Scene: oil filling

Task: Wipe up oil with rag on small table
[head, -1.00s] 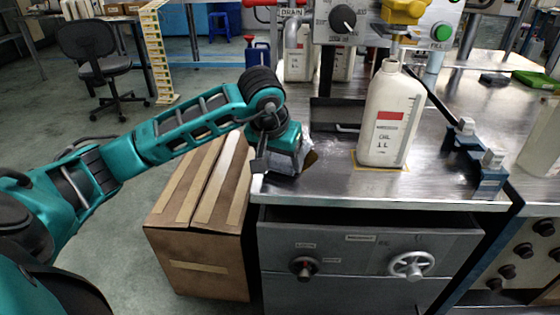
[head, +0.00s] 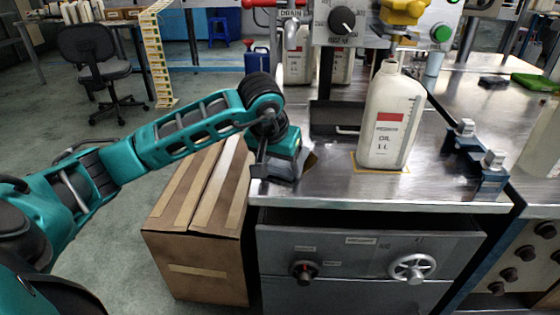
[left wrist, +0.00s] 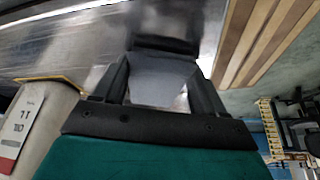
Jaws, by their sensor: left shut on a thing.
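My left gripper (head: 274,170) is low over the left end of the metal small table (head: 345,192). It is shut on the rag, a grey-blue cloth (left wrist: 160,82) that shows between its fingers in the left wrist view. In the head view the gripper mostly hides the rag. A small brownish patch (head: 309,160) shows just right of the gripper on the tabletop; I cannot tell whether it is oil. I cannot tell whether the rag presses on the metal. My right gripper is not in view.
A white oil bottle (head: 390,120) stands upright in a yellow-marked square under the yellow nozzle (head: 404,12). A blue clamp fixture (head: 478,155) is to its right. A cardboard box (head: 200,225) stands on the floor left of the table. The front tabletop between gripper and bottle is clear.

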